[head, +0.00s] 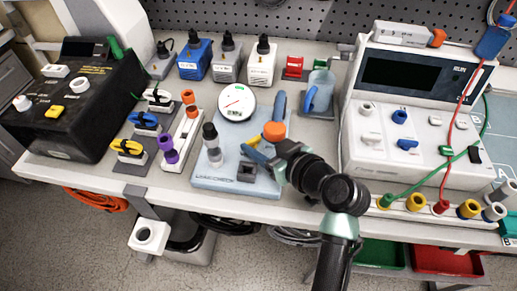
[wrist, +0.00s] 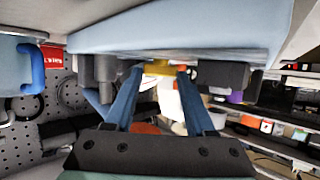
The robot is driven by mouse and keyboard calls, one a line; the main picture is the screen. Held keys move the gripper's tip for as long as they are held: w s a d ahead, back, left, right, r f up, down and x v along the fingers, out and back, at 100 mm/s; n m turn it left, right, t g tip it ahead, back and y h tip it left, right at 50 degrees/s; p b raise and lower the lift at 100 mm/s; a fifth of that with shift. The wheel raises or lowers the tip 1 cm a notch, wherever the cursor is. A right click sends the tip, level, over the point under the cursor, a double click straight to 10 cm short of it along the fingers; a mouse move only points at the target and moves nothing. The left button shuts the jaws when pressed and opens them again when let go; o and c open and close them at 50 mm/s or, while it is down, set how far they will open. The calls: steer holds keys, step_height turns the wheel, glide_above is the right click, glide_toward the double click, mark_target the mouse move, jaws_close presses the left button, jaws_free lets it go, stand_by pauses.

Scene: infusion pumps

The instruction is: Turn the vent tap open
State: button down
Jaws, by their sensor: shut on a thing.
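The light blue leak-check board (head: 215,181) lies near the table's front edge and carries a round white gauge (head: 237,103). A small yellow piece (head: 251,140), which appears to be the vent tap handle, shows on it beside an orange knob (head: 274,131). My gripper (head: 254,148) reaches in from the right with its blue fingers at the yellow piece. In the wrist view my gripper (wrist: 160,72) has its two blue fingers on either side of the yellow piece (wrist: 158,67), shut on it. The tap's body is mostly hidden, so its angle cannot be told.
A dark peg (head: 210,135) and a small dark block (head: 247,172) stand on the board. A blue lever (head: 280,105) is just behind the orange knob. A white relay unit (head: 415,115) stands right, the black box (head: 75,105) left.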

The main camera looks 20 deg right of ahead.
steer(key=shift+d+f+n+y, duration=0.1)
steer(key=shift+n+y, duration=0.3)
steer(key=shift+y, duration=0.1)
steer(key=shift+c, duration=1.2)
jaws_free()
steer(key=v, duration=1.3)
steer(key=shift+w+r, duration=0.1)
steer(key=shift+r, duration=0.1)
